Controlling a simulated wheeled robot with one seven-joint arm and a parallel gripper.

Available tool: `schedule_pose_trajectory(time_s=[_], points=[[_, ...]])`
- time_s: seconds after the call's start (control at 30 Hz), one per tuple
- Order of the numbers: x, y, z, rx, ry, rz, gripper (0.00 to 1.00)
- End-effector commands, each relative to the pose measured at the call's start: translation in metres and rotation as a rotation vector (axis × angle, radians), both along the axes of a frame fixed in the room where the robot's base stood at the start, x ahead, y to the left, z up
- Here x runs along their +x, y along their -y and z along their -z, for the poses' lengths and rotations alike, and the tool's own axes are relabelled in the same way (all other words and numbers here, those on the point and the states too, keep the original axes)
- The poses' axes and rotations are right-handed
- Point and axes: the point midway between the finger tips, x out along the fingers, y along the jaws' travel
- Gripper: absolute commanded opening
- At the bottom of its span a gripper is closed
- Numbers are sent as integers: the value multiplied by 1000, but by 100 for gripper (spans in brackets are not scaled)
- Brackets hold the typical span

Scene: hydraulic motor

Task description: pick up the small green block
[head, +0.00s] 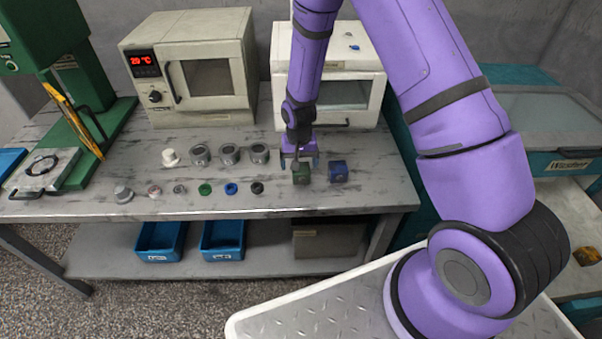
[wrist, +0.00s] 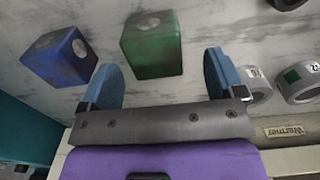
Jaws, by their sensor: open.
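The small green block (head: 301,174) sits on the grey workbench (head: 245,205) near its front right. It also shows in the wrist view (wrist: 152,48), with a round metal disc on one face. My gripper (head: 300,162) is at the block's back side, close above the bench. In the wrist view its two blue fingers (wrist: 163,70) are apart, and the green block lies just beyond the fingertips, roughly between their lines. The gap between the fingers is empty. Whether a finger touches the block cannot be told.
A blue block (head: 338,171) sits just right of the green one. Metal cylinders (head: 230,154) and several small rings (head: 204,189) stand to the left. A beige oven (head: 190,70) and a white warmer (head: 345,95) stand behind. A green press (head: 70,80) is at far left.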

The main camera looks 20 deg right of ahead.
Motion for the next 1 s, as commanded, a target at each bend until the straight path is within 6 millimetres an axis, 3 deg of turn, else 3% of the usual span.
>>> schedule_pose_trajectory(time_s=[0.3,0.63,0.67,0.93,1.0], points=[[-5,4,41,0,-2,0,88],[-4,4,47,0,0,0,88],[-4,4,47,0,0,0,86],[-4,4,47,0,0,0,24],[-4,4,46,0,1,0,21]])
